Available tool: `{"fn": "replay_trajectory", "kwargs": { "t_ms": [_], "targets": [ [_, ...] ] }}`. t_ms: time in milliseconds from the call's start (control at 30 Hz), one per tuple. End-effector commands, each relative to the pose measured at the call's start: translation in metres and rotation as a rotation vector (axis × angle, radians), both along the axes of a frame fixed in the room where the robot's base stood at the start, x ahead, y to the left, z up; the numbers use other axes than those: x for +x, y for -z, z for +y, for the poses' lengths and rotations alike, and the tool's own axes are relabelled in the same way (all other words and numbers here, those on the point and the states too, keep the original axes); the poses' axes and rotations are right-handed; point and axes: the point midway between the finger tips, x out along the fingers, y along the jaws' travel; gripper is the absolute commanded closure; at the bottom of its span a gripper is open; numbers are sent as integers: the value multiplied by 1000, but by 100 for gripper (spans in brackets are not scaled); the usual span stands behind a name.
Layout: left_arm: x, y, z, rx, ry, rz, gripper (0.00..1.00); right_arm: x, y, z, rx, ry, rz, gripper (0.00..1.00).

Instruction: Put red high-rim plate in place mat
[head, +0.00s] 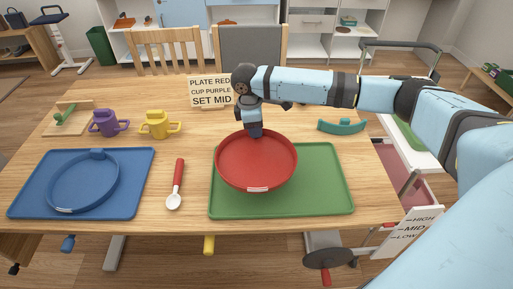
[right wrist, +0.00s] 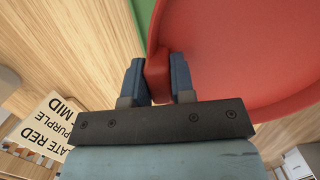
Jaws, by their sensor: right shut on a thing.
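The red high-rim plate (head: 256,165) is over the green place mat (head: 325,180), left of the mat's middle. Whether it rests on the mat or hangs just above it, I cannot tell. My right gripper (head: 256,133) is at the plate's far rim. In the right wrist view, its two fingers (right wrist: 160,80) are shut on a tab at the rim of the red plate (right wrist: 240,50). A blue place mat (head: 140,165) lies at the left with a blue plate (head: 85,185) on it. My left gripper is not in view.
A purple cup (head: 108,123), a yellow cup (head: 158,124) and a red-handled spoon (head: 177,185) stand or lie left of the green mat. A sign (head: 210,90) reads PLATE RED, CUP PURPLE, SET MID. A teal curved piece (head: 342,126) lies at the right. A crank (head: 330,258) is below the table's front edge.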

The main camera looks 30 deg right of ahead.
Motion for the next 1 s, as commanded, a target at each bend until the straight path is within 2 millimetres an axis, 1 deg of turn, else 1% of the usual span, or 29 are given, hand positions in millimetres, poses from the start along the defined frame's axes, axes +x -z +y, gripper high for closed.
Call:
{"fn": "replay_trajectory", "kwargs": {
  "t_ms": [33,100,367,500,600,933,967,1000],
  "targets": [
    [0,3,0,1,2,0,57,0,12,0,1,0,1,100],
    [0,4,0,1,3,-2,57,0,22,0,1,0,-1,100],
    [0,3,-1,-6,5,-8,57,0,42,0,1,1,-1,100],
    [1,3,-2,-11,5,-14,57,0,64,0,1,0,1,100],
    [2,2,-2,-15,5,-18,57,0,75,0,1,0,-1,100],
    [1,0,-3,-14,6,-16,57,0,77,0,2,0,-1,100],
    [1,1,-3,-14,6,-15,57,0,78,0,1,0,-1,74],
    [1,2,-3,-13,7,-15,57,0,78,0,0,0,-1,66]
  ]
}}
